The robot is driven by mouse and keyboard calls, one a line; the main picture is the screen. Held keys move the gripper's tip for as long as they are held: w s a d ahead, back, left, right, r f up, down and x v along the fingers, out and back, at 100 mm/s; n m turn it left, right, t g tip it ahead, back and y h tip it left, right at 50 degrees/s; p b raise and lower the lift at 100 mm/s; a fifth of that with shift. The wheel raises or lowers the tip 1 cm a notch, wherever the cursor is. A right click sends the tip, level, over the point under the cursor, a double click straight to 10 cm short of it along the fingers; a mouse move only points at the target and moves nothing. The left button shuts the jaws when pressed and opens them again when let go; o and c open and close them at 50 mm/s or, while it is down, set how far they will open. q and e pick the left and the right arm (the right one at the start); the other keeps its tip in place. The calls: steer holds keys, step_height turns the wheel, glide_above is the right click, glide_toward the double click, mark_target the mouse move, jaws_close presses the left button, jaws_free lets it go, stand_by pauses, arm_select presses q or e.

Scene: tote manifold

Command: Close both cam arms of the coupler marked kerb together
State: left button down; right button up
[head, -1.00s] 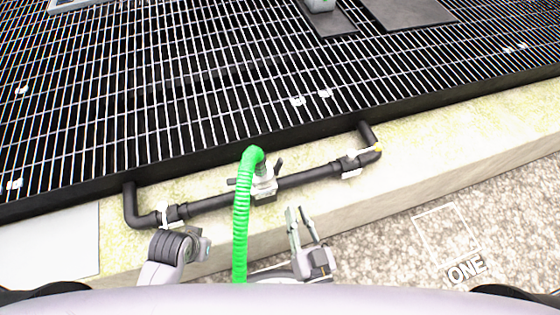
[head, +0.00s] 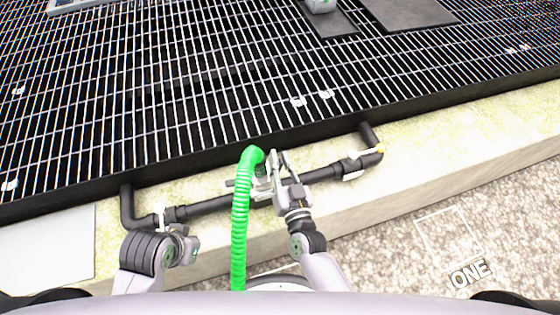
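The coupler (head: 262,187) is a pale metal fitting on the dark pipe, at the end of the green hose (head: 240,222). The right cam arm is hidden behind my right gripper. My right gripper (head: 280,156) is over the right side of the coupler, its fingers apart and pointing away from me. I cannot tell whether it touches the cam arm. My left arm is at the lower left, but its gripper fingers do not show. No kerb marking is readable.
The dark pipe (head: 322,174) runs along a pale kerb (head: 400,165), with white tags near both ends. A metal grating (head: 200,90) lies behind it. Gravel marked "ONE" (head: 468,272) is at the lower right. The hose hangs between my arms.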

steer(key=shift+c, duration=0.6)
jaws_close()
